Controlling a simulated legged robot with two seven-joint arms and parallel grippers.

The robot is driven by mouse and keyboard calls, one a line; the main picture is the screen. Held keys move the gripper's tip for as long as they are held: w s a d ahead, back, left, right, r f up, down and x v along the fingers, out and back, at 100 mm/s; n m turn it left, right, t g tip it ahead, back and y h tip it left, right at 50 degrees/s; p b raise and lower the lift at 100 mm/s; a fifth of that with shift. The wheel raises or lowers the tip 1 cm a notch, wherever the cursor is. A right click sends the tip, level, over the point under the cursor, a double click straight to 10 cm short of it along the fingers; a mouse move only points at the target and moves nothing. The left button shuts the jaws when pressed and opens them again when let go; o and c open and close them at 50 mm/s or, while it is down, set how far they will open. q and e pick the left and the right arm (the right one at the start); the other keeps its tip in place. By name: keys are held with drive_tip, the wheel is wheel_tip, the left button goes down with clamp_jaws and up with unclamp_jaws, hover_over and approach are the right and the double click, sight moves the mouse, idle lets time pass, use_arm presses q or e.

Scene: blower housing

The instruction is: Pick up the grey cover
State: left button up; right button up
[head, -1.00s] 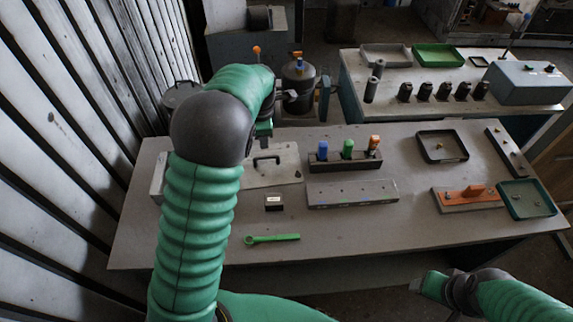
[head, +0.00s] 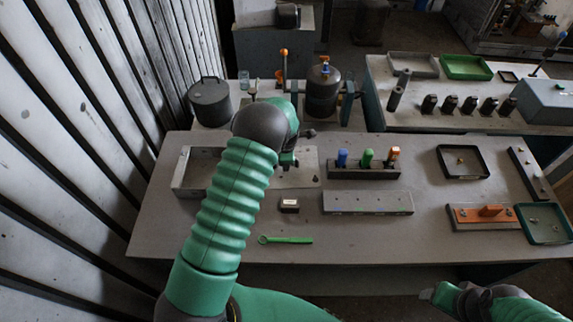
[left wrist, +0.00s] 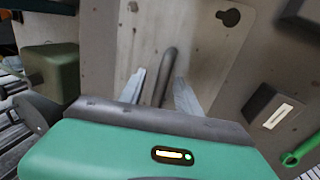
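The grey cover (head: 308,170) is a flat pale plate lying on the table; my left arm hides part of it in the head view. In the left wrist view the cover (left wrist: 208,48) shows a keyhole-shaped hole and a dark bar handle (left wrist: 166,72). My left gripper (left wrist: 160,92) is open, with one finger on each side of the handle. I see gaps beside the bar and cannot tell how deep the fingers reach. In the head view the left gripper (head: 287,162) is over the cover, mostly hidden. My right gripper (head: 430,293) is low at the front right, away from the cover.
A shallow open housing (head: 183,176) is left of the cover. A small dark block with a white label (head: 290,205) and a green wrench (head: 286,240) lie in front. A rack with coloured pegs (head: 350,172) and a grey bar (head: 368,203) are to the right.

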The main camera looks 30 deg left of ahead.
use_arm(q)
drive_tip(key=shift+s+a, duration=0.1)
drive_tip(key=shift+a, duration=0.1)
drive_tip(key=c, duration=0.6)
drive_tip(key=shift+d, duration=0.15)
clamp_jaws()
drive_tip(key=shift+r, duration=0.1)
